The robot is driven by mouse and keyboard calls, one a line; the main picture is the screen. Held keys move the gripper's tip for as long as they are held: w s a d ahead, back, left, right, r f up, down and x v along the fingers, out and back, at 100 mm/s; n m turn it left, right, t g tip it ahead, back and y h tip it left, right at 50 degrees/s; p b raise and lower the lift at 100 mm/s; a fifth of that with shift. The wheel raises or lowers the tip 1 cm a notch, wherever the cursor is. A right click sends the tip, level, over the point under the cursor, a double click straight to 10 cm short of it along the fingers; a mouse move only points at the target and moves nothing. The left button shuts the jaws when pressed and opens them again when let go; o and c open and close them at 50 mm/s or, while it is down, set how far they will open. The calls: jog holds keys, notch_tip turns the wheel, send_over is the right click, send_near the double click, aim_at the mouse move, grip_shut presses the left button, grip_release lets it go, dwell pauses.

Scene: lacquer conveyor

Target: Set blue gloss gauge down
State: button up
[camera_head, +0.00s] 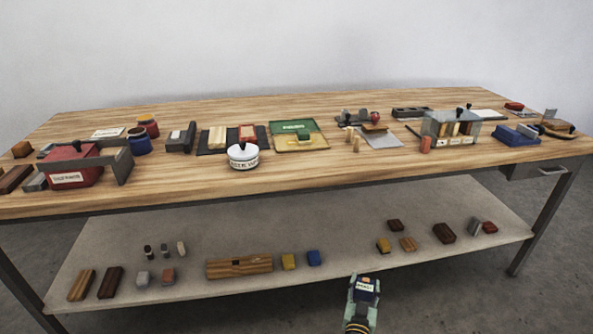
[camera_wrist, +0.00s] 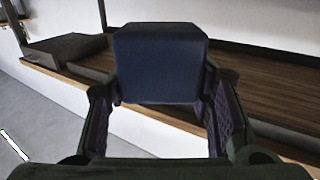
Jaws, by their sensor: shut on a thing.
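My gripper (camera_head: 362,296) is in front of the lower shelf, at the bottom of the head view. It is shut on a dark blue block, which I take for the blue gloss gauge (camera_wrist: 160,62). In the wrist view the block sits between both fingers and hides part of what lies beyond.
The wooden table top (camera_head: 300,190) carries several trays, boxes and pots. The lower shelf (camera_head: 340,230) holds several scattered blocks, with bare room in its middle. In the wrist view a wooden surface (camera_wrist: 265,95) and a dark grey block (camera_wrist: 65,50) lie beyond the held block.

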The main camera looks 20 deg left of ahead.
jog(key=w+a+r+n+y+p, duration=0.1)
jog(key=w+a+r+n+y, duration=0.15)
jog(key=a+r, duration=0.6)
jog(key=w+a+r+n+y+p, duration=0.1)
jog(key=w+a+r+y, duration=0.15)
jog(key=r, duration=1.05)
jog(key=s+a+r+n+g+y, duration=0.1)
jog(key=a+r, duration=0.3)
jog(key=r, duration=0.4)
jog(key=s+a+r+n+g+y+p, duration=0.1)
jog(key=s+a+r+g+y, duration=0.1)
jog(key=r, duration=0.6)
jog(key=shift+s+a, duration=0.5)
jog(key=shift+a, duration=0.6)
